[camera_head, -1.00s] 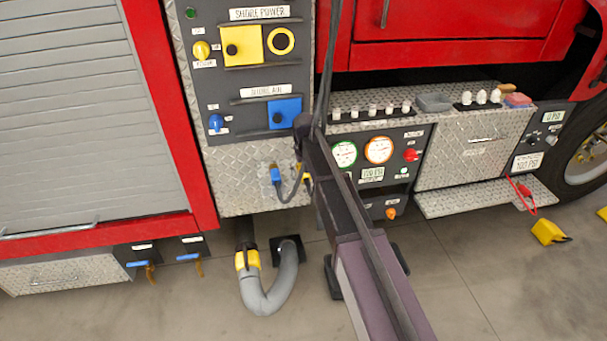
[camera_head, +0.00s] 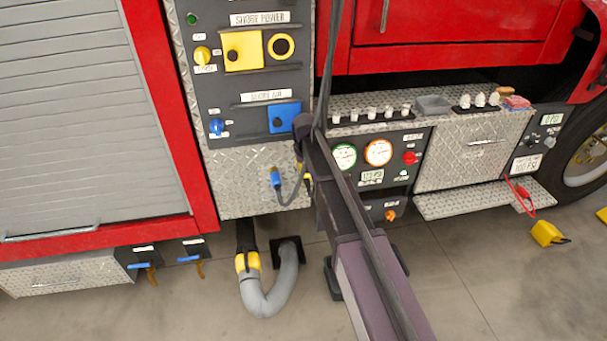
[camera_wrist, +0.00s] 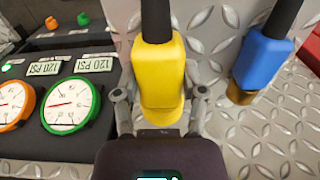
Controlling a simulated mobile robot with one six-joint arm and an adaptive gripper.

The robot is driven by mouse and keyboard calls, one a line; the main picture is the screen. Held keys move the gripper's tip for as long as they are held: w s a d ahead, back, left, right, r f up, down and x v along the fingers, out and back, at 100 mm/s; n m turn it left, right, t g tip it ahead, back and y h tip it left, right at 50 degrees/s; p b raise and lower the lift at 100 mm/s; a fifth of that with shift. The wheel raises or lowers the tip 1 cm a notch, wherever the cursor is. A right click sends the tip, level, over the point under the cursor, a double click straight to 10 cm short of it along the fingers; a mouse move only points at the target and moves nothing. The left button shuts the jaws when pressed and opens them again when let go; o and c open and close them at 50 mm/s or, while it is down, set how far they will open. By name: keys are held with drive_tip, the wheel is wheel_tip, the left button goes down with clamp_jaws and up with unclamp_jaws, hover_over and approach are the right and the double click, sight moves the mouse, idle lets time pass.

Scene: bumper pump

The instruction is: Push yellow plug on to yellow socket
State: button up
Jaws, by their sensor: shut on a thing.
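The yellow plug (camera_wrist: 161,75) with a black cable is in my gripper (camera_wrist: 161,102), in the middle of the wrist view. The grey fingers are closed on both sides of it. In the head view the yellow plug (camera_head: 307,180) shows only partly beside my dark arm, which hides most of my gripper. The plug is in front of the metal tread plate, low on the truck. The yellow socket (camera_head: 281,46) is a ring with a dark centre on the SHORE POWER panel, well above the plug. A yellow square cover (camera_head: 243,49) is just left of the socket.
A blue plug (camera_wrist: 262,62) is close right of the yellow plug in the wrist view. A blue cover (camera_head: 284,117) is below the socket. Gauges (camera_head: 378,153) are right of my arm. A grey hose (camera_head: 262,300) with yellow coupling hangs below.

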drive_tip(key=shift+r+p, duration=2.2)
drive_tip(key=shift+r, duration=0.15)
drive_tip(key=shift+s, duration=0.1)
